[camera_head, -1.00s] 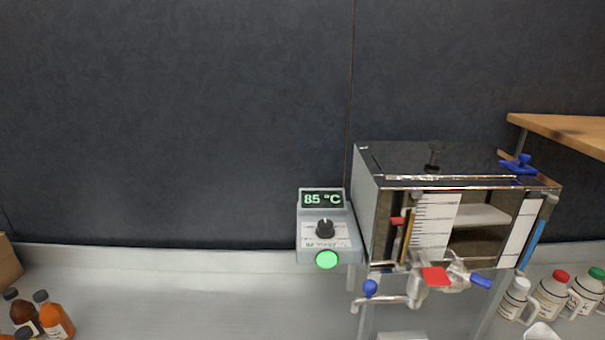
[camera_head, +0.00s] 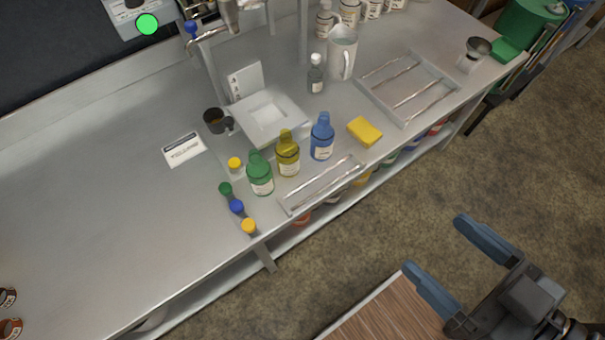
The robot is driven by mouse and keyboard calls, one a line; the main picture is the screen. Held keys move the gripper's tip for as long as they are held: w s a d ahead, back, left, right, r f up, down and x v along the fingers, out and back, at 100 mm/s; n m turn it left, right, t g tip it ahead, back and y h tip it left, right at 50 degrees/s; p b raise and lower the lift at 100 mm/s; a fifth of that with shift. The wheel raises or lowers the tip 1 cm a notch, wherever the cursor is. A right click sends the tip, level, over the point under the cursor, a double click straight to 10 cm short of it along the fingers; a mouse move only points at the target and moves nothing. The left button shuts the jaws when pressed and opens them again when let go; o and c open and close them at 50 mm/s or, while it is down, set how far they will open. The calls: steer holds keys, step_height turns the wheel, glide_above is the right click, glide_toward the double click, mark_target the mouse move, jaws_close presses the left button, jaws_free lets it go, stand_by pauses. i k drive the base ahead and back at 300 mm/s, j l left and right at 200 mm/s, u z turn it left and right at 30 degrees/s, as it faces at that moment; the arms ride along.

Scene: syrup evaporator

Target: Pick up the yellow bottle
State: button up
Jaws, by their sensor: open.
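The yellow bottle (camera_head: 288,158) stands upright on the grey metal bench, between a green bottle (camera_head: 260,175) on its left and a blue bottle (camera_head: 322,138) on its right. It has a pale label and a yellow top. My gripper (camera_head: 440,254) is at the lower right, over the floor and away from the bench. Its two blue-grey fingers are spread apart with nothing between them. It is well apart from the yellow bottle.
A metal tray (camera_head: 318,188) lies in front of the bottles at the bench edge. A yellow sponge (camera_head: 365,131), a white scale (camera_head: 268,116), a dark cup (camera_head: 215,121) and several small caps (camera_head: 237,206) are nearby. A wooden surface (camera_head: 380,310) lies below.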

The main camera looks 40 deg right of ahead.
mark_target(286, 150)
steer(key=l+z, duration=0.1)
steer(key=z, duration=0.35)
steer(key=l+z, duration=0.1)
steer(key=z, duration=0.35)
steer(key=l+z, duration=0.1)
steer(key=z, duration=0.3)
steer(key=i+z, duration=0.1)
steer(key=z, duration=0.35)
steer(key=l+z, duration=0.15)
steer(key=z, duration=0.3)
steer(key=i+z, duration=0.1)
steer(key=z, duration=0.35)
steer(key=i+z, duration=0.1)
steer(key=z, duration=0.35)
steer(key=i+l, duration=0.1)
steer(key=u, duration=0.6)
steer(key=l+u, duration=0.1)
steer(key=u, duration=0.5)
steer(key=l+u, duration=0.1)
steer(key=u, duration=0.5)
steer(key=l+u, duration=0.15)
steer(key=u, duration=0.4)
steer(key=l+u, duration=0.1)
steer(key=u, duration=1.1)
steer(key=l+u, duration=0.15)
steer(key=u, duration=1.05)
steer(key=k+j, duration=0.05)
